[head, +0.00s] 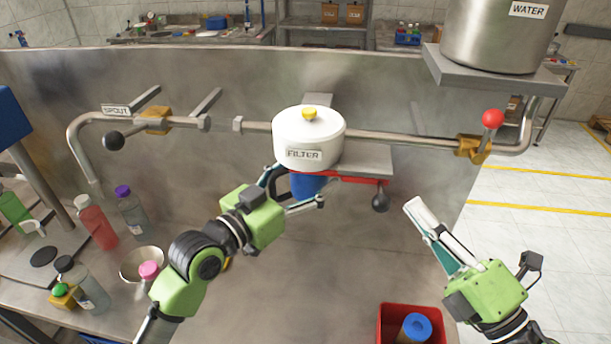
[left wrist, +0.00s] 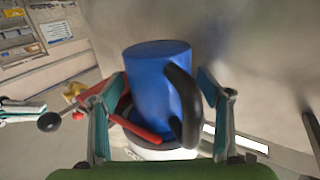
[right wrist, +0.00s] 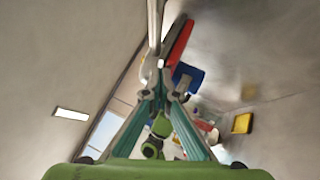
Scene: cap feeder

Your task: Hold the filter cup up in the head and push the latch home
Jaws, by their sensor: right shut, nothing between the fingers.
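The white filter head (head: 308,150) hangs on the pipe in the middle of the head view. The blue filter cup (head: 308,185) is under it, partly hidden by my left gripper. In the left wrist view the cup (left wrist: 158,85) shows its dark handle (left wrist: 184,105). My left gripper (head: 292,190) has one finger on each side of the cup; I cannot tell whether they press on it. The red latch bar (head: 350,178) runs under the head to the right and ends in a black ball (head: 380,202). My right gripper (head: 413,205) is shut and empty, right of the ball and apart from it.
A red bin (head: 383,320) holding a blue ring-shaped item (head: 415,327) stands at the bottom. Bottles, including a red one (head: 95,225), and a bowl (head: 142,262) stand at the left. A red-knobbed valve (head: 492,119) sits on the pipe at right.

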